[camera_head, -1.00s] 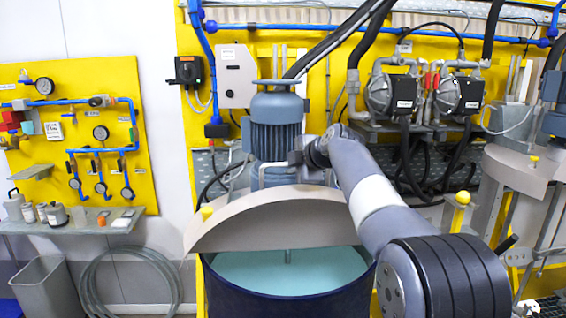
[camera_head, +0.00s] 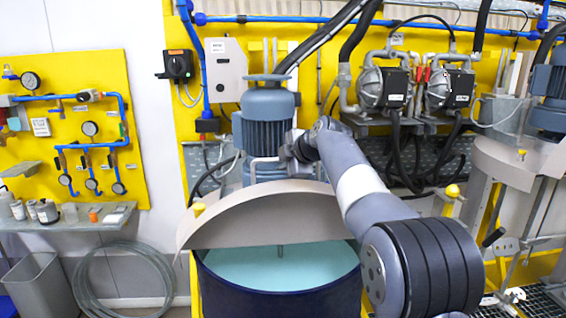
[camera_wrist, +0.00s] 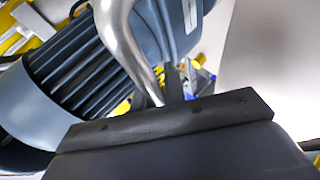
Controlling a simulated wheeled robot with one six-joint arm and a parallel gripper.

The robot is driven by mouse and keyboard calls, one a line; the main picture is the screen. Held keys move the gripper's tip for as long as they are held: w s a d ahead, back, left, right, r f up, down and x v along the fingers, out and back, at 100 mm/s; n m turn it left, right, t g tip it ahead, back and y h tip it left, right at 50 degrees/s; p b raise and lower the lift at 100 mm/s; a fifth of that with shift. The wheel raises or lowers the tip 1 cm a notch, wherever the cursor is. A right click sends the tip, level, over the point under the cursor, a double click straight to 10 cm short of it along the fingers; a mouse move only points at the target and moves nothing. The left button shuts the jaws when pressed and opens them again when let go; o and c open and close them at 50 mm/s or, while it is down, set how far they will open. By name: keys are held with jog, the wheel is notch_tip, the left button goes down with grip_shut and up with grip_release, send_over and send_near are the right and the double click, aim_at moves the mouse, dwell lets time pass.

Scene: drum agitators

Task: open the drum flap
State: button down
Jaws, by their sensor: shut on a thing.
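The drum flap (camera_head: 270,218) is a grey, curved metal lid. It stands tilted up above the dark blue drum (camera_head: 280,295), and pale teal liquid (camera_head: 280,268) shows below its edge. A bent metal handle (camera_head: 262,161) rises behind the flap, beside the blue motor (camera_head: 266,125). My gripper (camera_head: 289,162) is shut on this handle, reaching over the flap from the right. In the wrist view the shiny handle (camera_wrist: 128,40) runs down to my gripper (camera_wrist: 172,85), with the motor (camera_wrist: 75,60) on the left. The fingertips are partly hidden.
A yellow-knobbed post (camera_head: 452,192) and a second agitator with its own flap (camera_head: 520,160) stand to the right. Pumps (camera_head: 385,88) and hoses hang on the yellow wall behind. A shelf (camera_head: 75,218), bin (camera_head: 38,288) and coiled hose (camera_head: 125,275) are at left.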

jog(key=shift+f+g, duration=0.3)
jog(key=shift+f, duration=0.45)
jog(key=c, duration=1.7)
grip_release()
jog(key=shift+w, duration=0.15)
jog(key=shift+c, duration=0.2)
jog(key=shift+r, duration=0.25)
jog(key=b+v, duration=0.3)
jog(key=v, duration=0.7)
jog(key=shift+s+d+r, duration=0.15)
jog(key=shift+s+r, duration=0.05)
jog(key=shift+s, duration=0.15)
